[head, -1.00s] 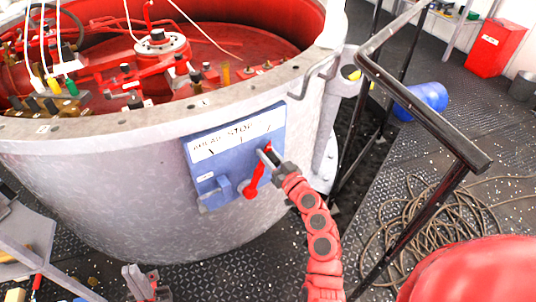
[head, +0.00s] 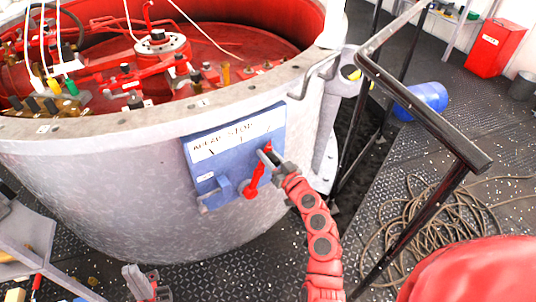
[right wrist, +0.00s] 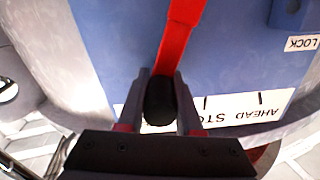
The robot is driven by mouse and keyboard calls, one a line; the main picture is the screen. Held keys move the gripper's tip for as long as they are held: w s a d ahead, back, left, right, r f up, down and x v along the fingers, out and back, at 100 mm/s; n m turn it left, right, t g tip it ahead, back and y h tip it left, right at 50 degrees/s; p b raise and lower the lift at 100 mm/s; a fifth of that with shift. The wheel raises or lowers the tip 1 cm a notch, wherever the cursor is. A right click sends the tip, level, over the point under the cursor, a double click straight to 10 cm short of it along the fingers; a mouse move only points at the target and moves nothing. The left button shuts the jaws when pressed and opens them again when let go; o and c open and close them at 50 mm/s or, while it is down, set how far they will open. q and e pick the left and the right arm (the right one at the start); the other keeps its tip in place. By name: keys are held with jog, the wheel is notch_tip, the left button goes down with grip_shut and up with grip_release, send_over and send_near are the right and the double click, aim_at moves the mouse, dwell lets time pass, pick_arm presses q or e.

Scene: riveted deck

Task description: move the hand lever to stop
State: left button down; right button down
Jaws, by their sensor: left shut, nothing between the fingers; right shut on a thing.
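The hand lever (head: 256,179) is a red bar on a blue plate (head: 208,181) fixed to the side of a grey drum. The plate's white label (head: 235,138) reads AHEAD and STOP, with tick marks below. The lever leans up and right, toward the right-hand tick, to the right of the STOP mark. My right gripper (head: 268,156) is shut on the lever's upper end. In the right wrist view, the black knob (right wrist: 160,98) sits between the fingers (right wrist: 160,112). My left gripper (head: 142,284) is shut and empty, low in the head view, away from the lever.
A black handrail (head: 425,110) stands right of the drum. Coiled rope (head: 420,220) lies on the riveted deck, with a blue drum (head: 420,100) and red box (head: 496,47) behind. A grey bracket-like structure (head: 28,232) is at the left.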

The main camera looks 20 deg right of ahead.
aim_at(242, 152)
jog(key=shift+a, duration=0.2)
jog(key=a+n, duration=0.1)
jog(key=a, duration=0.1)
jog(key=s+a+n+b, duration=0.1)
jog(key=a+n, duration=0.1)
jog(key=a+r+n+b, duration=0.1)
jog(key=a, duration=0.1)
jog(key=shift+s+a+r+n, duration=0.1)
jog(key=shift+s+n, duration=0.2)
jog(key=shift+s, duration=0.1)
jog(key=c, duration=0.6)
grip_release()
